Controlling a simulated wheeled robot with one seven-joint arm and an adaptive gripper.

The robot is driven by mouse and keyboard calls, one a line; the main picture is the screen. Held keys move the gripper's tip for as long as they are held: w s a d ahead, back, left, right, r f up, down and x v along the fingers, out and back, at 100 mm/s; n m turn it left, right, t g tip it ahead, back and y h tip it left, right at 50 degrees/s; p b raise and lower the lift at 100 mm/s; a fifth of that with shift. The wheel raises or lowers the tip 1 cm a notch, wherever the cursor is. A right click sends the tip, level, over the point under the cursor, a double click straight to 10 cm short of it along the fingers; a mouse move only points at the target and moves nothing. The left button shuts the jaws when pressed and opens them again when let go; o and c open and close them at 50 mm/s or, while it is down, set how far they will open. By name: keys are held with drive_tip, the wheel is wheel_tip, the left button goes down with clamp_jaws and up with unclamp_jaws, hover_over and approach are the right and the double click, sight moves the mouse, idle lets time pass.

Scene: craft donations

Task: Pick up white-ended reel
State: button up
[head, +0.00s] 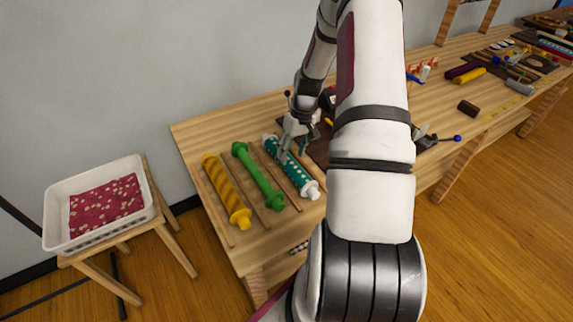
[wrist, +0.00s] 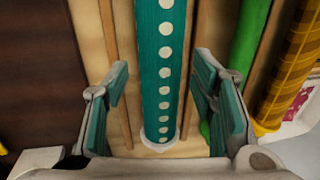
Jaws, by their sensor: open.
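The white-ended reel (head: 294,173) is a teal roll with white dots and white ends, lying between wooden strips on the workbench. In the wrist view the teal reel (wrist: 161,60) runs down the middle, with one white end (wrist: 160,142) near the bottom. My gripper (head: 292,147) is above the reel toward its far part. Its two teal-padded fingers (wrist: 161,100) are apart, one on each side of the reel, with gaps to it. Nothing is held. My arm hides part of the bench to the right.
A green reel (head: 259,176) and a yellow patterned reel (head: 226,192) lie to the left of it. A white bin (head: 147,208) with red dotted cloth stands on a stool at left. Tools and several small items lie farther right on the workbench (head: 192,136).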

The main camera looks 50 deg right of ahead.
sight(290, 160)
drive_tip(key=f, duration=0.1)
drive_tip(key=f+b, duration=0.1)
drive_tip(key=f, duration=0.1)
drive_tip(key=a+f+b, duration=0.1)
drive_tip(key=f, duration=0.1)
drive_tip(key=shift+w+f, duration=0.15)
drive_tip(key=shift+f, duration=0.05)
drive_tip(key=shift+r, duration=0.1)
drive_tip(key=shift+c, duration=0.2)
drive_tip(key=c, duration=1.1)
drive_tip(key=shift+o, duration=0.2)
drive_tip(key=shift+r, duration=0.85)
drive_tip(key=shift+s+d+r+b, duration=0.1)
drive_tip(key=shift+s+r+b, duration=0.15)
drive_tip(key=shift+r, duration=0.25)
drive_tip(key=shift+s+d+r+b, duration=0.1)
drive_tip(key=shift+s+r, duration=0.1)
drive_tip(key=shift+r, duration=0.25)
drive_tip(key=s+d, duration=0.1)
drive_tip(key=s, duration=0.3)
drive_tip(key=s+d+r, duration=0.1)
drive_tip(key=s+d, duration=0.1)
drive_tip(key=s, duration=0.3)
drive_tip(key=s+d, duration=0.2)
drive_tip(key=s, duration=0.3)
drive_tip(key=shift+s+r, duration=0.15)
drive_tip(key=shift+r, duration=0.05)
